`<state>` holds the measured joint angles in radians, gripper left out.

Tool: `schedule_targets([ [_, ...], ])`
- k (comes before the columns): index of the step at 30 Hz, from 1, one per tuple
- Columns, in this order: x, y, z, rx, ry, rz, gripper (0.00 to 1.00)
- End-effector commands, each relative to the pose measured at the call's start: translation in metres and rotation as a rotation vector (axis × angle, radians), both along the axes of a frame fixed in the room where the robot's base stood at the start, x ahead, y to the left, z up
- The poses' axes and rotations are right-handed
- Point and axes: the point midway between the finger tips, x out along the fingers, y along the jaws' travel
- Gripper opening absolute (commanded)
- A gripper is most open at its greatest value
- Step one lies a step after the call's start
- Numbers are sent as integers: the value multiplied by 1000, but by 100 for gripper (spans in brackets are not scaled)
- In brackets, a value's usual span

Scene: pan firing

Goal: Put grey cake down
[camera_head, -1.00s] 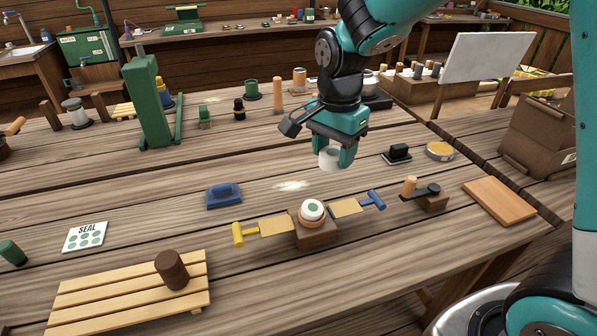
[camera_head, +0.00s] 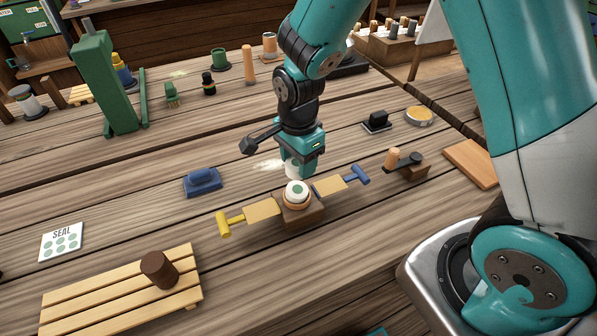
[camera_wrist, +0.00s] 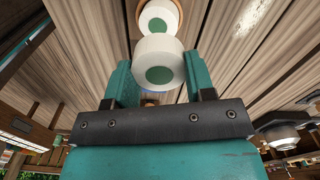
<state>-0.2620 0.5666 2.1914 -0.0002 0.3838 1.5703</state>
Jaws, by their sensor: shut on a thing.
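My gripper (camera_head: 299,168) is shut on a whitish-grey round cake (camera_head: 291,170), which is partly hidden by the fingers in the head view. In the wrist view the held cake (camera_wrist: 158,62) shows a green spot on its face, between the teal fingers. A second whitish cake (camera_head: 297,189) with a green spot sits in an orange-brown ring on a small wooden block (camera_head: 304,216). My gripper is just behind and above that block in the head view. In the wrist view the second cake (camera_wrist: 157,17) shows just beyond the held one; I cannot tell the gap between them.
Yellow-handled (camera_head: 224,224) and blue-handled (camera_head: 358,175) tools flank the block. A slatted rack (camera_head: 90,308) holds a brown cylinder (camera_head: 159,269). A SEAL card (camera_head: 62,241) lies at far left. Bare tabletop lies behind the block.

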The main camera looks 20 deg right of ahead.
Motion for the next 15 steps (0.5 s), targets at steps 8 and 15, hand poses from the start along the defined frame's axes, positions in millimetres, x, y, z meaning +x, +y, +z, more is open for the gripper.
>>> schedule_targets([
  [8,0,-1,-32,-1,3,-1,25],
  [15,1,-1,-46,1,-3,-1,25],
])
